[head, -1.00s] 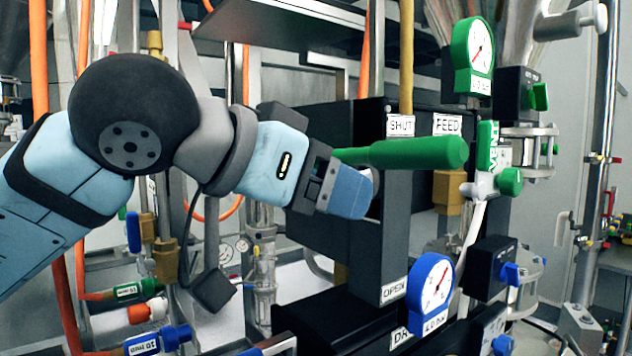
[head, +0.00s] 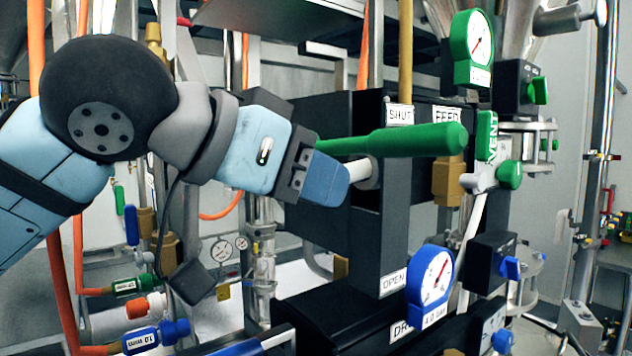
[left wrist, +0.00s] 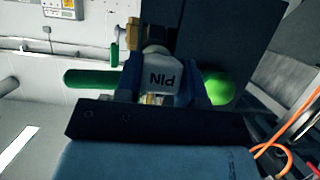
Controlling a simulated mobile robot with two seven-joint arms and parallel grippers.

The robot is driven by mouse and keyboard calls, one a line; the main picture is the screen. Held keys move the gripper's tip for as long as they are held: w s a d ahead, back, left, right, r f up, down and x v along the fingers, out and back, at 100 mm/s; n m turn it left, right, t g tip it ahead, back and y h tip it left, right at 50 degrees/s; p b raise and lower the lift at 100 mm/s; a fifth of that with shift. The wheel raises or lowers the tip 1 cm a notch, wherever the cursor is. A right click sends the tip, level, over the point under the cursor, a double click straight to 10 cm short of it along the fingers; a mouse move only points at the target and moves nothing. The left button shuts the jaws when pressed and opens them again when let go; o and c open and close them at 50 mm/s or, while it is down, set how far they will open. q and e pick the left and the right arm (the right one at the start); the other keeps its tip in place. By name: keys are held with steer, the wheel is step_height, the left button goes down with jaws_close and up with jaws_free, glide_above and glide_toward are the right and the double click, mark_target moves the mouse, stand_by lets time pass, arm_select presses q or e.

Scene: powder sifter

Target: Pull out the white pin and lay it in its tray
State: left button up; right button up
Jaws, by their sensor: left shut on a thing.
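The white pin (head: 359,170) shows in the head view as a short pale shaft between my left gripper (head: 330,183) and the dark upright plate marked SHUT and OPEN. Its far end meets a round collar at the plate; how deep it sits there is hidden. In the left wrist view, the pin's white head (left wrist: 160,76), lettered PIN upside down, is between the blue fingers of the left gripper (left wrist: 163,88), which are shut on it. My right gripper is not in view. I cannot make out the pin's tray.
A green handle (head: 400,142) runs just above the gripper and pin. The dark upright plate (head: 395,235) stands right of them. A green gauge (head: 474,50), a blue gauge (head: 433,287) and valves are farther right.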

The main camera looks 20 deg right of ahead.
arm_select(q)
steer(key=shift+s+a+b, duration=0.2)
steer(key=shift+a+b, duration=0.1)
steer(key=shift+a, duration=0.2)
steer(key=shift+s+a+b, duration=0.15)
steer(key=shift+a+b, duration=0.15)
steer(key=shift+a, duration=0.15)
steer(key=shift+a, duration=0.15)
steer(key=shift+s+a, duration=0.2)
steer(key=shift+a, duration=0.2)
steer(key=shift+s+a+b, duration=0.25)
steer(key=shift+a+b, duration=0.15)
steer(key=shift+a, duration=0.35)
steer(key=shift+s+a+b, duration=0.3)
steer(key=shift+a+b, duration=0.1)
steer(key=shift+a, duration=0.3)
steer(key=shift+s+a+b, duration=0.25)
steer(key=shift+a+b, duration=0.15)
steer(key=shift+a, duration=0.35)
steer(key=a, duration=0.2)
steer(key=s+a+b, duration=0.2)
steer(key=a, duration=0.1)
steer(key=shift+a, duration=0.3)
stand_by(0.5)
steer(key=shift+r, duration=0.1)
